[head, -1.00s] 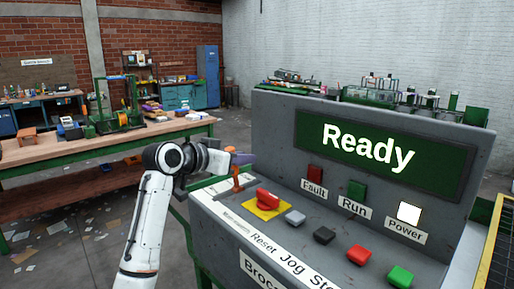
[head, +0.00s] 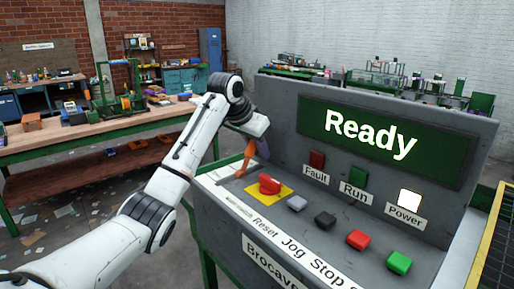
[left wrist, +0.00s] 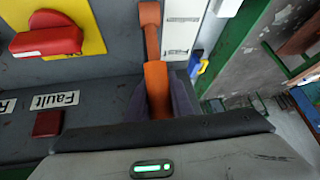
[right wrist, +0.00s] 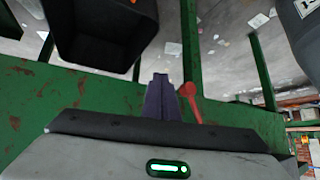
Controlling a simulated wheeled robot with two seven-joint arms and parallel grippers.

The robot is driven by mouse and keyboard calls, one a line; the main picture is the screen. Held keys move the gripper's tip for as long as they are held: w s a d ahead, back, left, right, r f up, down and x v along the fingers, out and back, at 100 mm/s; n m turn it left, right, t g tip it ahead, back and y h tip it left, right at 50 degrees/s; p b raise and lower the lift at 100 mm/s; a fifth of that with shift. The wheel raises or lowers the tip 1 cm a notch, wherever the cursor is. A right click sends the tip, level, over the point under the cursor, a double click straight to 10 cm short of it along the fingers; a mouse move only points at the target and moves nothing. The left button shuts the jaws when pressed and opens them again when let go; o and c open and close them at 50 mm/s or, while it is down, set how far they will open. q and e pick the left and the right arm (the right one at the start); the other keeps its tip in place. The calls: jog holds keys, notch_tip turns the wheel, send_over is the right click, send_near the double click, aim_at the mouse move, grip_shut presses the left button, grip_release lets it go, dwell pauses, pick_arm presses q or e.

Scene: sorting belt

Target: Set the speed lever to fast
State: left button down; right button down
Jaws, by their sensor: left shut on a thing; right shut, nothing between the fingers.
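The speed lever (head: 244,162) is orange and rises from a slot at the left end of the grey console's sloped top. In the head view it leans up and to the right. My left gripper (head: 256,146) is closed around its upper part. The left wrist view shows the orange lever (left wrist: 152,45) running between the purple fingers of the left gripper (left wrist: 160,98). A white label strip (left wrist: 182,35) lies beside the lever, its words unreadable here. My right gripper (right wrist: 161,98) is shut and empty, and shows only in the right wrist view.
A red knob on a yellow plate (head: 270,185) sits just right of the lever, followed by grey, black, red and green buttons. The console screen (head: 378,142) reads "Ready"; the Power lamp (head: 410,200) is lit. A wooden workbench (head: 110,140) stands at left.

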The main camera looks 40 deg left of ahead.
pick_arm(q)
jog(key=shift+f, duration=0.1)
dwell(0.3)
jog(key=c, duration=1.6)
grip_release()
jog(key=shift+w, duration=0.1)
jog(key=shift+o, duration=0.2)
jog(key=b+v, duration=0.1)
jog(key=v, duration=0.9)
